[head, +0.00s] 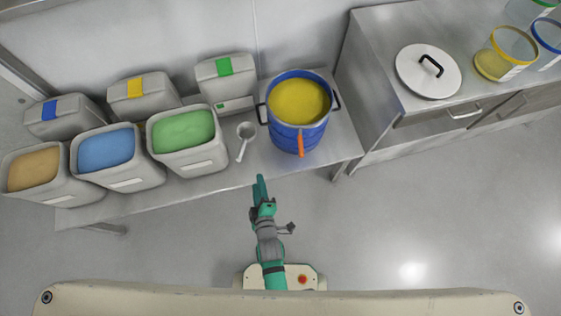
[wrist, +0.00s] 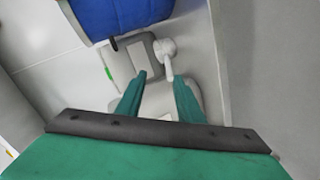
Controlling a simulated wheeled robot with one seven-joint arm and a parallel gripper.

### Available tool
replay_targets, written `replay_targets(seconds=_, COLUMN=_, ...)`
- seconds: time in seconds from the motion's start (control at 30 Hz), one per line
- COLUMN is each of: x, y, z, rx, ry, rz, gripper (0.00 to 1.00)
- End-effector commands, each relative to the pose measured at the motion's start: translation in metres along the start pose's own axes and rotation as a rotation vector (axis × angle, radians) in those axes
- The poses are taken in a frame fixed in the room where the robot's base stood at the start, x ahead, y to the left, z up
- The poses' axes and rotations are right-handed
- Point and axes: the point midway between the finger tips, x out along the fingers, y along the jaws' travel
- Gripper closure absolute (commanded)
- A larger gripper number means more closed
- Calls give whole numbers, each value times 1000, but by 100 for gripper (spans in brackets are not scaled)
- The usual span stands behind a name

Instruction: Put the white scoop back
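The white scoop (head: 246,131) lies on the steel bench, its bowl toward the wall and its handle toward the front edge. It sits between the bin of green powder (head: 183,130) and the blue drum (head: 298,138). My gripper (head: 260,181) is in front of the bench edge, just short of the scoop's handle. In the wrist view the scoop (wrist: 166,48) shows beyond the fingertips, with its handle close to the right finger. My gripper (wrist: 160,78) is open, with nothing seen between the fingers.
Open bins of blue (head: 105,150) and tan powder (head: 33,170) stand left. Several closed bins (head: 145,97) stand behind them. The drum holds yellow powder and has an orange part on its front. A cabinet (head: 385,85) at right bears a round lid (head: 420,80) and jars (head: 504,55).

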Motion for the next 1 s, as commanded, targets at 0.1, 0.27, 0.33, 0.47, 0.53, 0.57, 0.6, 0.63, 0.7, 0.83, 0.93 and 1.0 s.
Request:
replay_targets(seconds=0.1, x=-56, y=18, z=8, rx=217, ry=-28, rz=47, gripper=66)
replay_targets(seconds=0.27, x=-123, y=49, z=9, rx=508, ry=-43, rz=119, gripper=66)
replay_targets(seconds=0.33, x=-152, y=65, z=6, rx=636, ry=-43, rz=152, gripper=66)
replay_targets(seconds=0.47, x=-199, y=96, z=-2, rx=859, ry=-31, rz=211, gripper=66)
replay_targets(seconds=0.53, x=-219, y=112, z=-7, rx=964, ry=-20, rz=238, gripper=66)
replay_targets(seconds=0.57, x=-227, y=119, z=-10, rx=1002, ry=-15, rz=249, gripper=66)
replay_targets(seconds=0.6, x=-235, y=127, z=-12, rx=1049, ry=-8, rz=261, gripper=66)
replay_targets(seconds=0.63, x=-241, y=132, z=-14, rx=1079, ry=-4, rz=268, gripper=66)
replay_targets(seconds=0.7, x=-250, y=141, z=-18, rx=1135, ry=7, rz=283, gripper=66)
replay_targets(seconds=0.83, x=-258, y=150, z=-21, rx=1188, ry=17, rz=296, gripper=66)
replay_targets(seconds=0.93, x=-259, y=151, z=-22, rx=1198, ry=19, rz=298, gripper=66)
replay_targets(seconds=1.0, x=-259, y=151, z=-22, rx=1197, ry=19, rz=297, gripper=66)
